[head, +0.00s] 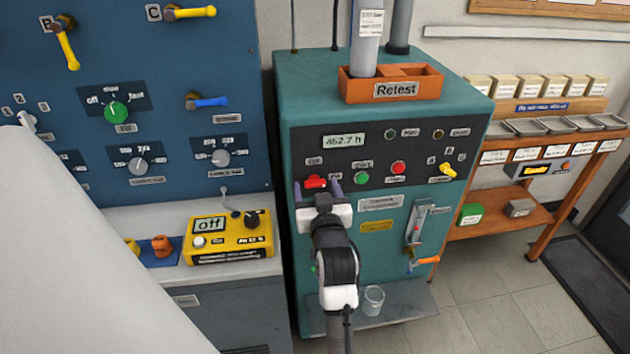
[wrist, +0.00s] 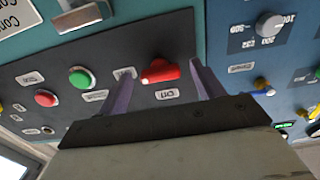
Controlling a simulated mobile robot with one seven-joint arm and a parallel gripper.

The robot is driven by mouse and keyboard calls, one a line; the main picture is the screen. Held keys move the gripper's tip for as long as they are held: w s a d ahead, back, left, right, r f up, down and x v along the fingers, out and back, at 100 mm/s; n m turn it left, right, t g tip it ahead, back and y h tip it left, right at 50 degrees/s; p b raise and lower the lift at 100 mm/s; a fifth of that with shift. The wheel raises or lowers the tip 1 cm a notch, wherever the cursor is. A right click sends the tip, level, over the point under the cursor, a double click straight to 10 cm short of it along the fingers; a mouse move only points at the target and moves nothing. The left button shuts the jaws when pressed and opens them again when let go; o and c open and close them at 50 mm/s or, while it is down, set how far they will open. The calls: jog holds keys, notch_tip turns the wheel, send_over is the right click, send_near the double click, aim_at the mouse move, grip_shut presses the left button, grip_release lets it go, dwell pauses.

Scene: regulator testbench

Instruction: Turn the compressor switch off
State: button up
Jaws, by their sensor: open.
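The compressor (head: 290,100) is a teal cabinet with a dark control strip. A red switch (head: 315,183) sits at the left end of that strip, between small labels. My gripper (head: 322,186) is in front of it, with its purple fingers open on either side of the switch. In the wrist view the red switch (wrist: 160,71) lies between the two fingertips, and I see no clear contact. Its handle points sideways. The gripper hides part of the panel below the switch.
Green (head: 362,167) and red (head: 398,167) buttons are right of the switch, with a yellow selector (head: 447,169) farther right. A blue panel (head: 150,110) with knobs and valves stands at the left. A glass (head: 373,300) stands on the shelf below.

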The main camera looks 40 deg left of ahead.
jog(key=shift+w+a, duration=0.25)
jog(key=shift+a, duration=0.05)
jog(key=shift+d, duration=0.1)
jog(key=c, duration=1)
